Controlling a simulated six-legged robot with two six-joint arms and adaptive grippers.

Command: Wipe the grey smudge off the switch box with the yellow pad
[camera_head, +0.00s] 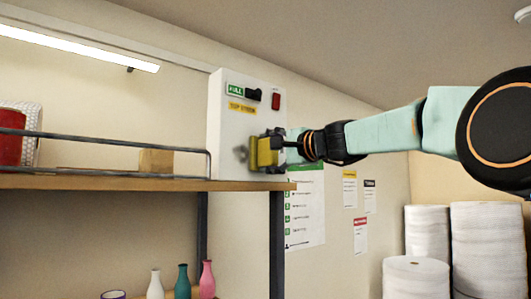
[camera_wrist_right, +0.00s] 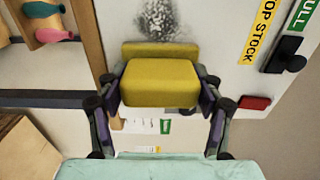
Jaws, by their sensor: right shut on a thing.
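The white switch box (camera_head: 218,130) stands upright on the wall at the end of the shelf. It has a green label, a yellow label, a black switch and a red button. The grey smudge (camera_wrist_right: 170,18) is on its face in the right wrist view, and part of it shows in the head view (camera_head: 242,153). My right gripper (camera_head: 272,150) is shut on the yellow pad (camera_wrist_right: 158,80). The pad is at the box face, right beside the smudge; I cannot tell whether it touches. My left gripper is not in view.
The wooden shelf (camera_head: 120,183) has a metal rail and bears a small wooden block (camera_head: 156,160) and a red and white roll (camera_head: 18,135). Several bottles (camera_head: 182,282) stand below. White rolls (camera_head: 486,250) stand at the lower right. Notices hang on the wall.

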